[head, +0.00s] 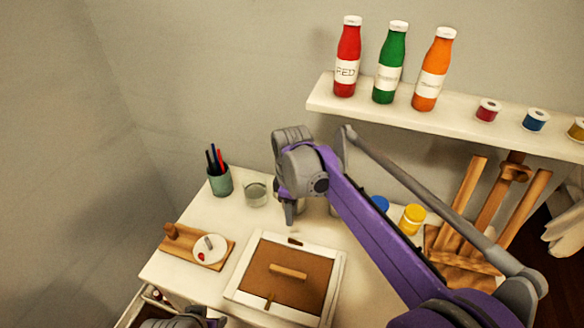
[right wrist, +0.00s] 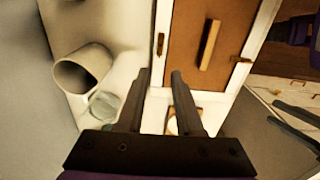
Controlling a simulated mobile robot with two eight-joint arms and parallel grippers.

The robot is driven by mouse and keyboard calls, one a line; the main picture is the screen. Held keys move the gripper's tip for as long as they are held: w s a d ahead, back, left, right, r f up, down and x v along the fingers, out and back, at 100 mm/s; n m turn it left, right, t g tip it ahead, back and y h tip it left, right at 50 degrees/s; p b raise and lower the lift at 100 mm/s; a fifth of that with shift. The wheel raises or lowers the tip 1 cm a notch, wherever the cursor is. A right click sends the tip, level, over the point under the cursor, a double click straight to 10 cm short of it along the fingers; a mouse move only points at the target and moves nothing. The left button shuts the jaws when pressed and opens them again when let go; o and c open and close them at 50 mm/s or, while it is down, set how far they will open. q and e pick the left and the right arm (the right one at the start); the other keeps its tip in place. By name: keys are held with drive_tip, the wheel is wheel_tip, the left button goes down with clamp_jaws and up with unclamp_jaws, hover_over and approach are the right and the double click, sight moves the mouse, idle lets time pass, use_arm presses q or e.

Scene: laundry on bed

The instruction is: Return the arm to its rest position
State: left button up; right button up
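My right arm reaches in from the lower right of the head view. Its gripper (head: 290,212) points down above the white table, behind the framed brown panel and right of the clear glass. In the right wrist view its two dark fingers (right wrist: 160,75) stand apart with nothing between them. Two dark fingers, apart, show at the right of the right wrist view and look like my left gripper (right wrist: 292,122).
The white-framed brown panel (head: 256,302), glass (head: 256,193), pen cup (head: 220,182) and wooden board with white disc (head: 180,248) are on the table. A yellow pot (head: 412,219) and wooden easel (head: 488,215) stand right. A wall shelf (head: 320,98) holds bottles and spools.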

drive_tip(key=s+d+r+m+t+p, duration=0.2)
drive_tip(key=s+d+r+m+p, duration=0.1)
drive_tip(key=s+d+m, duration=0.3)
drive_tip(key=s+d+r+m+t+p, duration=0.1)
drive_tip(key=s+d+r+m+p, duration=0.15)
drive_tip(key=s+d, duration=0.6)
drive_tip(key=s+d+f+m+t+p, duration=0.2)
drive_tip(key=s+d+f+m, duration=0.1)
drive_tip(key=s+m, duration=0.3)
drive_tip(key=shift+s+d+f, duration=0.2)
drive_tip(key=shift+s, duration=1)
